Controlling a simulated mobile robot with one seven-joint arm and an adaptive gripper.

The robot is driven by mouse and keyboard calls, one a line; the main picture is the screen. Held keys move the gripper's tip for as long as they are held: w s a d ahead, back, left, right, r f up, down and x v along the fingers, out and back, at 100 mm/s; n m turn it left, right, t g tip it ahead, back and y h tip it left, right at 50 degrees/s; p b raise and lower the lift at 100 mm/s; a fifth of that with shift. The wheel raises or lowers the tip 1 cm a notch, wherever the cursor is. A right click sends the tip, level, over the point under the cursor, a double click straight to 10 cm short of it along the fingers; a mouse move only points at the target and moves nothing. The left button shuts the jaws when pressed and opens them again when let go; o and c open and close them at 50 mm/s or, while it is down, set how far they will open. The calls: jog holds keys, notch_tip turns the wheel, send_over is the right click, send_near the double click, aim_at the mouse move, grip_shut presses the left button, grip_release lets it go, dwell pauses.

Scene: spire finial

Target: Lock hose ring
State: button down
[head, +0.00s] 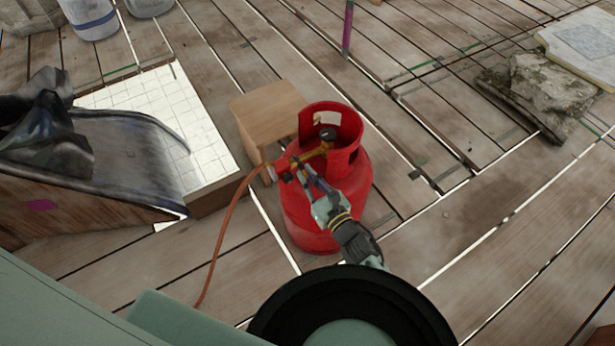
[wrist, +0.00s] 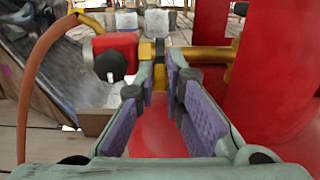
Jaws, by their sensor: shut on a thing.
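A red gas cylinder (head: 325,215) stands on the plank floor with a brass valve (head: 312,155) inside its collar. In the wrist view, the brass valve (wrist: 210,58) runs in from the right to a brass ring (wrist: 147,50) beside a red regulator (wrist: 115,50) with a black knob. An orange hose (head: 222,235) hangs from the regulator side and also shows in the wrist view (wrist: 35,75). My gripper (head: 307,174), with purple pads, reaches the valve side. In the wrist view my gripper (wrist: 162,62) is shut on the ring, whose near side its fingertips partly hide.
A wooden box (head: 265,108) stands behind the cylinder. A dark chute-like tray (head: 105,150) lies at left beside a white tiled panel (head: 160,110). A purple post (head: 347,28) stands behind. Stone blocks (head: 545,90) lie far right. The floor right of the cylinder is clear.

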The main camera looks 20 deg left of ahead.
jog(key=shift+f+b, duration=0.45)
jog(key=shift+b, duration=0.2)
jog(key=shift+t+y+b, duration=0.4)
jog(key=shift+b, duration=0.6)
jog(key=shift+r, duration=0.15)
jog(key=c, duration=2)
grip_release()
jog(key=shift+o, duration=0.2)
notch_tip(320, 180, up, 10)
